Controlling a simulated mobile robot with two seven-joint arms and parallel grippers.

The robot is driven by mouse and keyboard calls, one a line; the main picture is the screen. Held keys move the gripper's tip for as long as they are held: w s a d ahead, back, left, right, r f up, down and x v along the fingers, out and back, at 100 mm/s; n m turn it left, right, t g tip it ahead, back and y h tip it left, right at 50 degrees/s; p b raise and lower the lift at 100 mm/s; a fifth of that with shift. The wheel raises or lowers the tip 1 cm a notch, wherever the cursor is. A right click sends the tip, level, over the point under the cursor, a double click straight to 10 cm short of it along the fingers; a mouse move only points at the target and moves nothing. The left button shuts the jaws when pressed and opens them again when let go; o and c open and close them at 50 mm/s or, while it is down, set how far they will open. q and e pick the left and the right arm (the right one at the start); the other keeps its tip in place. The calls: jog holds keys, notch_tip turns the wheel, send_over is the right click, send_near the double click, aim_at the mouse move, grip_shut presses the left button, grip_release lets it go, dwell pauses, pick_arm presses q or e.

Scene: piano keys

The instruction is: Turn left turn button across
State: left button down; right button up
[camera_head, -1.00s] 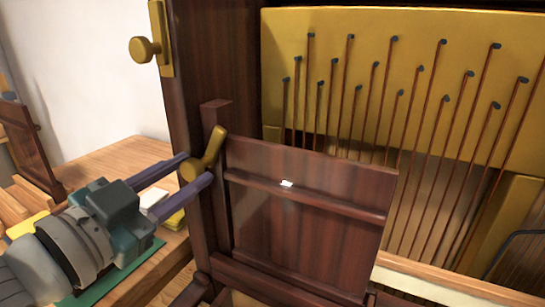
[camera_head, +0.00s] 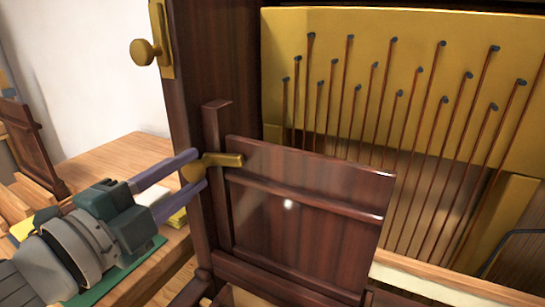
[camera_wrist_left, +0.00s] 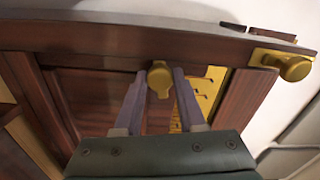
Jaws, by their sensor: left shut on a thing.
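The left turn button (camera_head: 215,163) is a brass piece with a flat arm on the dark wooden post at the left of the panel. Its arm lies nearly level and reaches right over the edge of the dark wooden panel (camera_head: 300,235). My left gripper (camera_head: 194,168) is shut on the button's round end. The left wrist view shows the button (camera_wrist_left: 160,77) between the two fingers (camera_wrist_left: 157,90). My right gripper is not in view.
A brass latch with a knob (camera_head: 143,52) is on the upright above. Strings run over a gold plate (camera_head: 400,40) behind the panel. A wooden table (camera_head: 120,165) stands at the left, with a yellow item on it. A white wall is behind.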

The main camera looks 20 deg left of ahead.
pick_arm(q)
jog(key=shift+m, duration=1)
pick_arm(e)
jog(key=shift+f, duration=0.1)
pick_arm(q)
jog(key=c, duration=0.5)
grip_release()
jog(key=shift+s, duration=0.1)
pick_arm(e)
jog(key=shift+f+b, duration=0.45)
jog(key=shift+b, duration=0.05)
pick_arm(q)
jog(key=s, duration=0.9)
jog(key=shift+s+a, duration=0.35)
jog(key=shift+s, duration=0.05)
